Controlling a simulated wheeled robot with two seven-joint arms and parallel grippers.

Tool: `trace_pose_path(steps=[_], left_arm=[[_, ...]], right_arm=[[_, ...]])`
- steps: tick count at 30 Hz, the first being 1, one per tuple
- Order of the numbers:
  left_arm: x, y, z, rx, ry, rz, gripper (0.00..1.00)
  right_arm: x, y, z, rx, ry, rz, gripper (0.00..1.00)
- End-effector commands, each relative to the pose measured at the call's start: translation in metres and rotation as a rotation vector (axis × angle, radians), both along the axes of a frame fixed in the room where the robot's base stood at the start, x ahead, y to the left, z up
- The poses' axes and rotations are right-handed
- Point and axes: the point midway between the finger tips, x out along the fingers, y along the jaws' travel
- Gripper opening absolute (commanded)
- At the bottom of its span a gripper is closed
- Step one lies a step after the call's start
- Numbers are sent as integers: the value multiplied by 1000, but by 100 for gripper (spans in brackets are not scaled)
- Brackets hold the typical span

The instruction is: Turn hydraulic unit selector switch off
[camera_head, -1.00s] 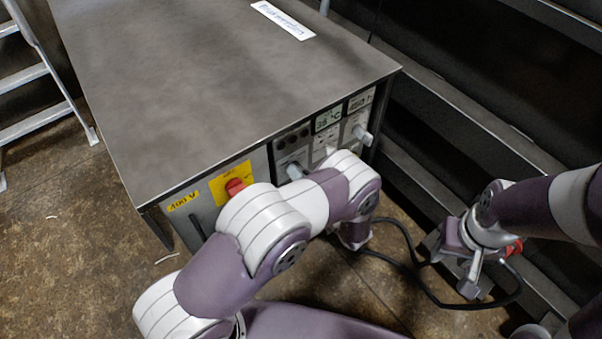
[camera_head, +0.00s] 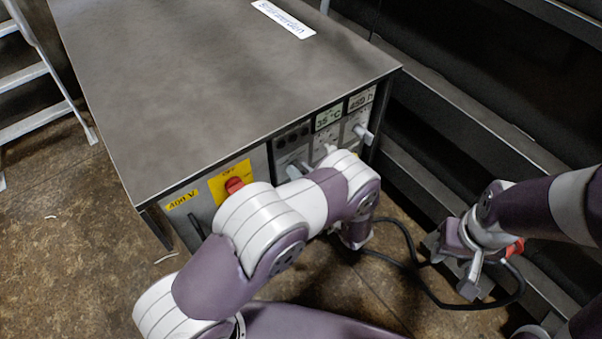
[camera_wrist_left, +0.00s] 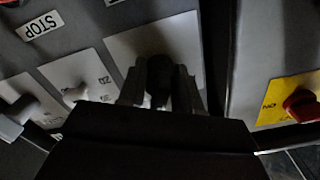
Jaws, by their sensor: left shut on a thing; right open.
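The grey control cabinet (camera_head: 230,85) has a front panel with several switches. In the left wrist view, my left gripper (camera_wrist_left: 160,92) is shut on a dark selector switch knob (camera_wrist_left: 160,70), one finger on each side, on a pale plate (camera_wrist_left: 190,38). This plate is next to the red switch on its yellow plate. The lettering on the gripped switch's plate is hidden or too dark to read. In the head view my left forearm covers most of that part of the panel. My right gripper (camera_head: 488,270) is open and empty, low at the right, away from the cabinet.
The red switch on yellow (camera_head: 234,184) also shows in the left wrist view (camera_wrist_left: 300,103). Pale-handled switches (camera_wrist_left: 75,92) sit on the other side. A black cable (camera_head: 420,285) loops on the floor. Dark metal ledges (camera_head: 440,185) stand right; a ladder (camera_head: 40,75) stands left.

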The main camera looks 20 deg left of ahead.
Motion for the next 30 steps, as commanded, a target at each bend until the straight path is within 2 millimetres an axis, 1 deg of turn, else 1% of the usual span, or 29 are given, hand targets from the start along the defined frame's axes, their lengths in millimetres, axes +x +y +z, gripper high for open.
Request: trace_pose_path(steps=[6, 15, 21, 30], left_arm=[[0, 0, -1, -110, -140, -1, 3], [0, -1, -1, -224, -287, -1, 3], [0, -1, -1, -267, -342, -1, 3], [0, -1, -1, -286, -364, 0, 3]], right_arm=[[0, 0, -5, 0, 0, 0, 43], [0, 0, -9, 0, 0, 0, 43], [0, 0, -11, 0, 0, 0, 43], [0, 0, -11, 0, 0, 0, 43]])
